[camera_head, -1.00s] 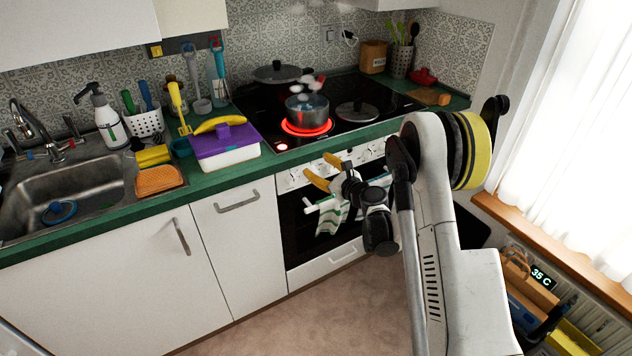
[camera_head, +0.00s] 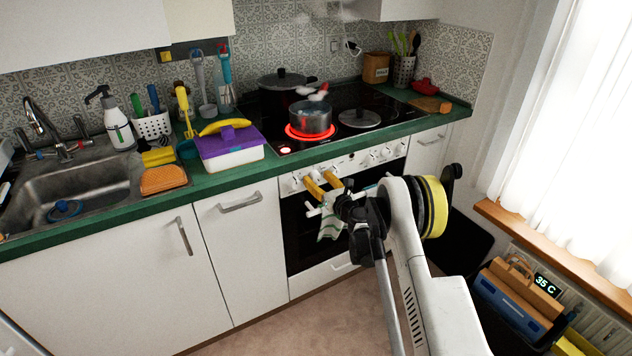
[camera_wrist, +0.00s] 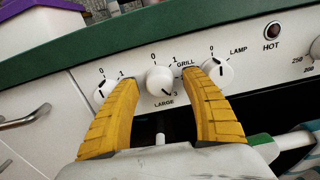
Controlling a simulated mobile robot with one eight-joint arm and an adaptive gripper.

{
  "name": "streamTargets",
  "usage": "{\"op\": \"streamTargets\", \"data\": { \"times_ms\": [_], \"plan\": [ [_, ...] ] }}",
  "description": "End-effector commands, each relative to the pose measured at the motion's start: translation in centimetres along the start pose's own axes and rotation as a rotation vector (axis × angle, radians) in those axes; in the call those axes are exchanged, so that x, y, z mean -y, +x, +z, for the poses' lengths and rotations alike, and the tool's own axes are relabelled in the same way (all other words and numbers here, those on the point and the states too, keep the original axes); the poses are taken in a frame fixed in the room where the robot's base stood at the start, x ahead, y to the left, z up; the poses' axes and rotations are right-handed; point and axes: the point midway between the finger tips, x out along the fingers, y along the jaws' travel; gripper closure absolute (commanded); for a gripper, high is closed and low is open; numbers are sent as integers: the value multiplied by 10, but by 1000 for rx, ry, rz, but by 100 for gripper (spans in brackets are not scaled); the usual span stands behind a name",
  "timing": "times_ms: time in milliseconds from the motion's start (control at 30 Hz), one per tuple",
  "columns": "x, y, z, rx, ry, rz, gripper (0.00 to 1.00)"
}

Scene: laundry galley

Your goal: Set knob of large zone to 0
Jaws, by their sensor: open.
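The white large-zone knob (camera_wrist: 160,81), labelled LARGE, is on the white control panel (camera_wrist: 240,62) of the cooker. Its dark mark points to the lower right, toward the 3, away from the 0 at upper left. My gripper (camera_wrist: 161,80) is open, with one yellow finger on each side of this knob in the wrist view. I cannot tell whether either finger touches it. In the head view my gripper (camera_head: 318,177) is at the left part of the panel, and its fingers partly cover the knobs there.
Neighbouring knobs (camera_wrist: 104,90) and (camera_wrist: 217,72) sit close beside my fingers. A pot (camera_head: 310,118) stands on a glowing red zone. A striped towel (camera_head: 330,224) hangs on the oven handle below. The floor (camera_head: 290,325) in front is clear.

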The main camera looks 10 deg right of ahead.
Motion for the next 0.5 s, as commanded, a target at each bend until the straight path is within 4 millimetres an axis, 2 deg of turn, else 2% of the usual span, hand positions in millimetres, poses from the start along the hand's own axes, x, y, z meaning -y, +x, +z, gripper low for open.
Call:
{"op": "streamTargets", "data": {
  "times_ms": [133, 367, 400, 467, 500],
  "plan": [
    [-1, 9, 0, 0, -1, 1, 45],
    [-1, 9, 1, 0, -1, 1, 45],
    [0, 9, 1, 0, -1, 1, 49],
    [0, 9, 1, 0, -1, 1, 68],
    [0, 9, 1, 0, -1, 1, 80]
  ]
}}
